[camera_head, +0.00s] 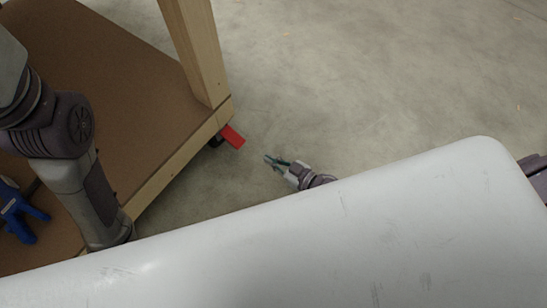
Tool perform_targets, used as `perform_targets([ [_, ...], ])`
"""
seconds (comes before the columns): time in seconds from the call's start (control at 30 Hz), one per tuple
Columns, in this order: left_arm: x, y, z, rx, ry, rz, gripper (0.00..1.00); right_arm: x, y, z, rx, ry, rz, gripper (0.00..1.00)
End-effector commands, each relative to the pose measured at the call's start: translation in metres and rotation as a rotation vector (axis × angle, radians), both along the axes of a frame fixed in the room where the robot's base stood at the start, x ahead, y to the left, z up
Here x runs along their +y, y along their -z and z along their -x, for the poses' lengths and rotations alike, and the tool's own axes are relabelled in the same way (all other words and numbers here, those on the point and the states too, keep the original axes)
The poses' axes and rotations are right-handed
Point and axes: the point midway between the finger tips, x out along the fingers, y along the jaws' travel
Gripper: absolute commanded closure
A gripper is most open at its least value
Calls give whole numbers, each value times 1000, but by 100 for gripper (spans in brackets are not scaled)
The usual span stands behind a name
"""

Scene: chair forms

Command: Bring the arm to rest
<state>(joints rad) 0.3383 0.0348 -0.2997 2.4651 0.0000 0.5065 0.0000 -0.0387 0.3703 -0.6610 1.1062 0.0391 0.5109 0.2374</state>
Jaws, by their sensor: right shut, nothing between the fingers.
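My right gripper (277,162) shows near the middle of the head view, past the edge of my white body. It is shut and empty, over the grey floor and to the right of a red caster part. The rest of the right arm is mostly hidden behind my white body, with a small part at the right edge. My left arm (62,150) comes in at the left, over the brown wooden shelf. The left gripper cannot be seen.
A wooden cart with a brown shelf (130,75) and a pale post (195,45) stands at the left. A red caster part (233,137) sticks out at its corner. A blue clamp-like object (18,212) lies at the far left. The concrete floor (390,80) at the right is clear.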

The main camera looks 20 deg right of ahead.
Motion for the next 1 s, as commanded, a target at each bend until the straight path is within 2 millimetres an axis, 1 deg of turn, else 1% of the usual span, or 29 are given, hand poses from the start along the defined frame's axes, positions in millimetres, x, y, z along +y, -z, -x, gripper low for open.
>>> perform_targets([
  [0.03,0,0,-1,5,0,-1,100,-3,0,4,1,0,1,100],
  [0.17,0,1,-1,7,1,1,100,-5,1,6,0,0,0,100],
  [0.67,0,1,-1,6,1,0,100,-4,1,6,-1,0,-1,100],
  [0.77,0,1,-2,11,0,1,100,-2,-4,5,-9,-2,-8,100],
  [0.87,1,1,-5,26,1,2,100,12,-30,2,-52,-7,-48,100],
  [0.97,1,2,-10,54,3,3,100,34,-84,-4,-139,-11,-123,100],
  [1.0,1,3,-12,69,3,4,100,43,-112,-6,-188,-12,-160,100],
])
